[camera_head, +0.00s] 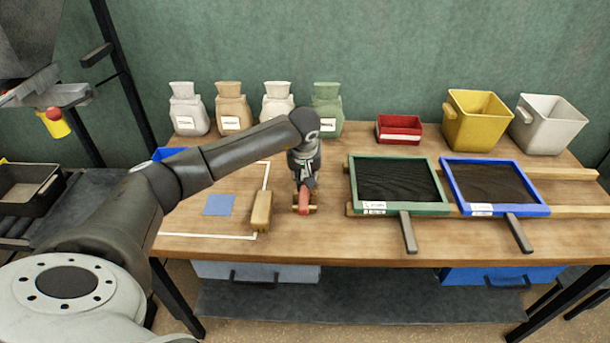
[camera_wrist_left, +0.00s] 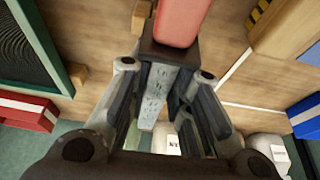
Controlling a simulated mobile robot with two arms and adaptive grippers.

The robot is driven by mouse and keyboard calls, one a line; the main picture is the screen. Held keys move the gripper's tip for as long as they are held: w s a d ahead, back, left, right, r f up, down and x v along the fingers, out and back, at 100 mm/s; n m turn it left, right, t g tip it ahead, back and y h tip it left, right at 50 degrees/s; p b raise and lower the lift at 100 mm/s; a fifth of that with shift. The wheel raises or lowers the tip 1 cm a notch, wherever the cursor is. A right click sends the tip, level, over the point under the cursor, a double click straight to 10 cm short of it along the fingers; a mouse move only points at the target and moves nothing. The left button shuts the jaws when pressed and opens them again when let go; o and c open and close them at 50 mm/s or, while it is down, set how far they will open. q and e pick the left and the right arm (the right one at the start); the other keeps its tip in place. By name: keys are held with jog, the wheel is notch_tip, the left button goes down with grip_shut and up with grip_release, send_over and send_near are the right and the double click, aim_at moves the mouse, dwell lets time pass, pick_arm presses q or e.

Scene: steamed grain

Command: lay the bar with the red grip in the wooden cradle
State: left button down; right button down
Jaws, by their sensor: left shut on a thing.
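The bar's red grip (camera_head: 304,199) points toward the table's front edge, just right of a long wooden block (camera_head: 262,211). Small wooden pieces, which look like the cradle (camera_head: 313,209), show beside the grip. I cannot tell whether the bar rests in it or hangs just above. My left gripper (camera_head: 303,184) reaches down at the grip's far end, shut on the bar. In the left wrist view the red grip (camera_wrist_left: 180,22) lies beyond a dark collar, and the bar's grey metal part (camera_wrist_left: 156,95) runs between the fingers. My right gripper is not in view.
A green-framed tray (camera_head: 441,206) and a blue-framed tray (camera_head: 542,209) stand on wooden rails to the right. Several sacks (camera_head: 278,103), a red box (camera_head: 399,130), and yellow (camera_head: 476,125) and white (camera_head: 548,128) bins line the back. A blue square (camera_head: 219,205) lies left on bare table.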

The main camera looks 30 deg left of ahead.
pick_arm(q)
jog(key=shift+f, duration=0.15)
jog(key=shift+f+b, duration=0.75)
